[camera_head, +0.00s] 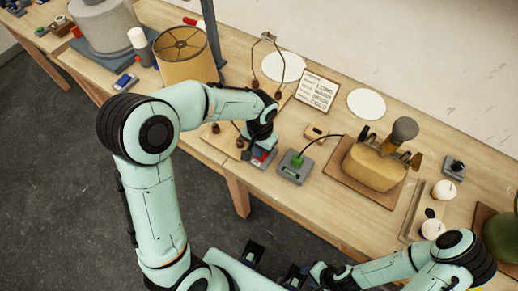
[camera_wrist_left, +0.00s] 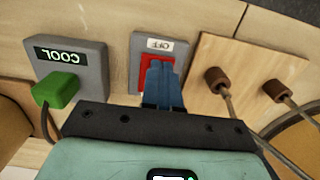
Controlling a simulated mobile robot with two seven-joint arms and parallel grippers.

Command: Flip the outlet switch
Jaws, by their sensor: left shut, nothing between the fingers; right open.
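The outlet switch is a grey box (camera_wrist_left: 140,48) with a red rocker (camera_wrist_left: 155,68) and a label reading OFF. In the left wrist view the blue fingertips of my left gripper (camera_wrist_left: 161,84) are closed together over the red rocker and hide part of it. Whether they touch it I cannot tell. In the head view my left gripper (camera_head: 262,152) is at the switch box, near the table's front edge, and partly covers it. My right gripper (camera_head: 275,263) is low at the bottom of the head view, away from the table, open and empty.
Beside the switch is a grey box (camera_head: 297,167) labelled COOL with a green plug and cord. On its other side is a wooden board (camera_wrist_left: 238,72) with brown terminals and wires. A lampshade (camera_head: 185,57) and a card (camera_head: 318,91) stand behind.

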